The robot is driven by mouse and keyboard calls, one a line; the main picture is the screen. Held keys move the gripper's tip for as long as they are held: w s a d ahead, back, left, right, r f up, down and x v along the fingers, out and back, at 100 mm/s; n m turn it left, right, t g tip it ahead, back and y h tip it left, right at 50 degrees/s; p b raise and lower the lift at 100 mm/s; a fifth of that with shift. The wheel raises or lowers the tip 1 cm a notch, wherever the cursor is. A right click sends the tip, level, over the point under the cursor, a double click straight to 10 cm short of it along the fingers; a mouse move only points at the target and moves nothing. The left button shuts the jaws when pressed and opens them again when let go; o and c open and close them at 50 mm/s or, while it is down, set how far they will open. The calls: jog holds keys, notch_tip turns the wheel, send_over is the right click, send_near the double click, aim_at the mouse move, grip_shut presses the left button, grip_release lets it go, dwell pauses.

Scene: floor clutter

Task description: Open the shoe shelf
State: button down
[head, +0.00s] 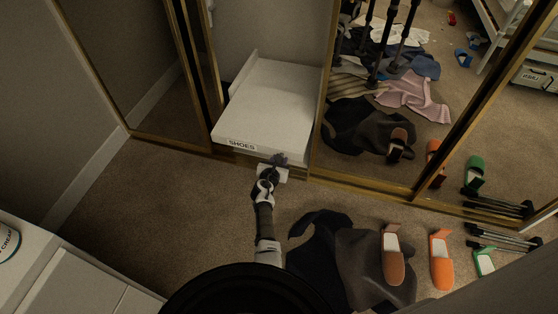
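The shoe shelf (272,100) is a white unit labelled "SHOES" on its front edge, low in the opening between gold-framed mirror panels. It appears to stand out somewhat from the wall, but how far it is pulled out is unclear. My gripper (279,161) is at the lower front edge of the shelf, right of the label. It overlaps the front in this view. I cannot tell whether it touches the shelf or whether its fingers are open or shut.
A brown shoe (393,255), an orange shoe (441,259) and a green shoe (484,262) lie at right. Dark clothing (335,250) lies right of my arm. A mirror panel (400,100) reflects the clutter. White furniture (70,275) stands lower left. Carpet at left is clear.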

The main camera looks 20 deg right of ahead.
jog(key=c, duration=1)
grip_release()
jog(key=shift+c, duration=0.2)
jog(key=p+v, duration=0.8)
jog(key=v, duration=0.5)
jog(key=shift+s+a+p, duration=0.25)
jog(key=shift+s+p, duration=0.05)
jog(key=shift+p, duration=0.05)
jog(key=shift+r, duration=0.1)
